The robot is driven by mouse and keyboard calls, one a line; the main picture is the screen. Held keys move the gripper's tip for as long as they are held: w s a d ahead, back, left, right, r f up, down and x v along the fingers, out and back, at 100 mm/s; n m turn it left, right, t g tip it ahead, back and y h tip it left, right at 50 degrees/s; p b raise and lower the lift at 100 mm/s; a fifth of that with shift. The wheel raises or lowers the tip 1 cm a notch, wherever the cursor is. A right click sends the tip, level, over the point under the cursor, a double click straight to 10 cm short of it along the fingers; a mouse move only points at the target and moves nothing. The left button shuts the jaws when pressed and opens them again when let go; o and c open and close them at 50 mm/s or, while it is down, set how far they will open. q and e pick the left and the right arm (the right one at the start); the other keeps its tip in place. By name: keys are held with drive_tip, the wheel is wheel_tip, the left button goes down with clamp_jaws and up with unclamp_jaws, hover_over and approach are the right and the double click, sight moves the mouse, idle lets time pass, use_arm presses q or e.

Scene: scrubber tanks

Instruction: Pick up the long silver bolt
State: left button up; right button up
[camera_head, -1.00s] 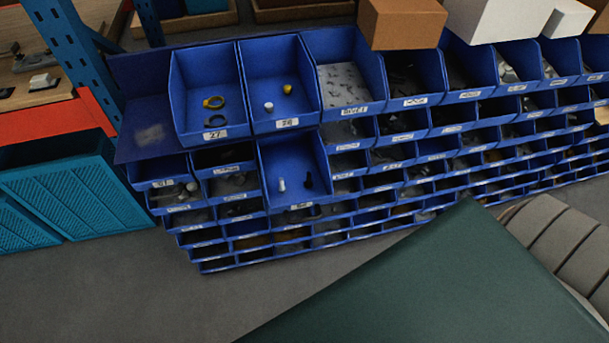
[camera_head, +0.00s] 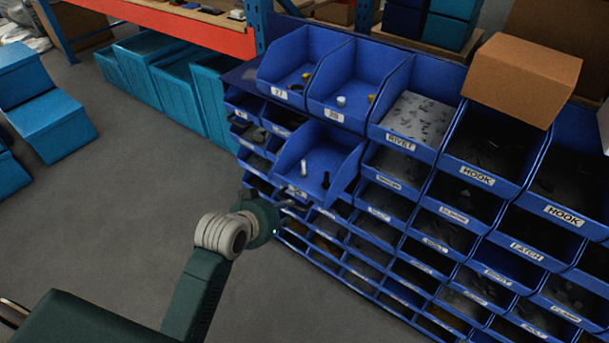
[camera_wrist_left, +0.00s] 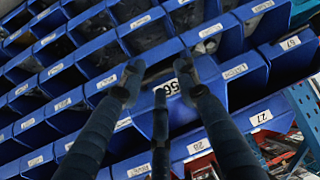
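A small light, silver-looking bolt (camera_head: 303,168) stands upright in the protruding lower blue bin (camera_head: 340,160). A black bolt (camera_head: 325,180) stands beside it. My left gripper (camera_head: 291,204) is just below and in front of that bin's front edge, apart from the bolts. In the left wrist view its three dark fingers (camera_wrist_left: 159,83) are spread with nothing between the tips, in front of a labelled blue bin front. The bolts cannot be made out in the wrist view. My right gripper is not in view.
Blue bins in rows fill the right side. Two upper bins (camera_head: 318,98) hold small white and yellow parts. A cardboard box (camera_head: 522,78) sits on top. Teal crates (camera_head: 152,68) stand behind at left.

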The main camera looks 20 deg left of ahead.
use_arm(q)
drive_tip(key=t, duration=0.2)
approach(303, 162)
drive_tip(key=shift+w+f+h, duration=0.15)
drive_tip(key=shift+w, duration=0.4)
drive_tip(key=shift+w+f+h, duration=0.15)
drive_tip(key=shift+w+f, duration=0.05)
drive_tip(key=shift+w, duration=0.35)
drive_tip(key=shift+w+d+f, duration=0.1)
drive_tip(key=shift+w+f, duration=0.3)
drive_tip(key=shift+w, duration=0.05)
drive_tip(key=x, duration=0.4)
drive_tip(key=shift+w+f, duration=0.25)
drive_tip(key=shift+f, duration=0.15)
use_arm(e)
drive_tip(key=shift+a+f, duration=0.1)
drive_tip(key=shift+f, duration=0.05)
use_arm(q)
drive_tip(key=shift+s, duration=0.1)
drive_tip(key=shift+c, duration=0.5)
clamp_jaws()
